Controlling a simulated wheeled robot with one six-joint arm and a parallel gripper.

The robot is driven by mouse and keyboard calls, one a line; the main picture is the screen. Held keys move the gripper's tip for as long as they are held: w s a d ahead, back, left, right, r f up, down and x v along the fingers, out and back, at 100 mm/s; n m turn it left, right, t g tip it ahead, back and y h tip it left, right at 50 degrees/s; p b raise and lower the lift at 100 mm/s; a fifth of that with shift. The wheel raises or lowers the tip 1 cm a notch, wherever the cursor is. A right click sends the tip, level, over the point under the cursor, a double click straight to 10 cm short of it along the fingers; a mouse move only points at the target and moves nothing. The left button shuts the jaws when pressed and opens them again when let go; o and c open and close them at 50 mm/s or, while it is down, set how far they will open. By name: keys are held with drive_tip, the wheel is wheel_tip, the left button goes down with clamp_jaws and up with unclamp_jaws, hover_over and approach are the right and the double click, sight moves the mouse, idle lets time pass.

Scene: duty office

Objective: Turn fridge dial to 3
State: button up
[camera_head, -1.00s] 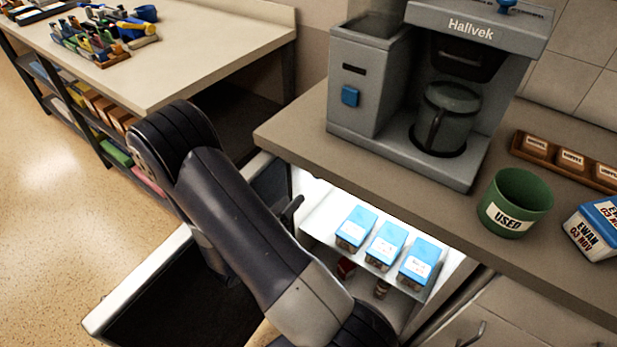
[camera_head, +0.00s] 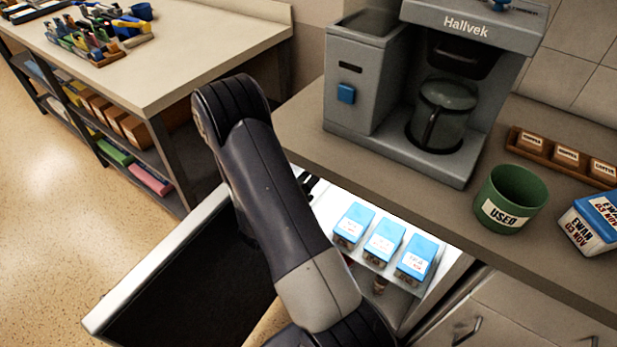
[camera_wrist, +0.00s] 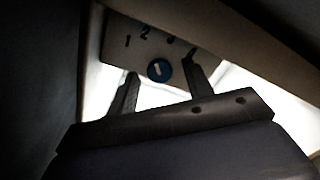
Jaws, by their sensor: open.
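The fridge dial (camera_wrist: 160,70) is a small round blue knob with a short white mark, on a pale panel (camera_wrist: 118,52) in the wrist view. The panel carries printed numbers in an arc, with 1 and 2 clear and the higher ones dim or partly covered by a finger. Which number the mark points at is unclear. My gripper (camera_wrist: 161,68) is open, with one finger on each side of the dial in the picture. I cannot tell whether the fingers touch it. In the head view the lit fridge (camera_head: 330,212) stands open under the counter, and its dial is hidden.
The open fridge door (camera_head: 150,268) lies left of my arm. Several blue-lidded boxes (camera_head: 385,240) stand on the fridge shelf. Above, the counter (camera_head: 390,168) holds a coffee machine (camera_head: 365,95), a green USED tub (camera_head: 510,200) and a labelled box (camera_head: 592,222).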

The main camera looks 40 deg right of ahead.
drive_tip(key=c, duration=1)
drive_tip(key=shift+f+b, duration=0.1)
drive_tip(key=shift+b, duration=0.2)
drive_tip(key=m+b, duration=0.7)
drive_tip(key=shift+m, duration=0.3)
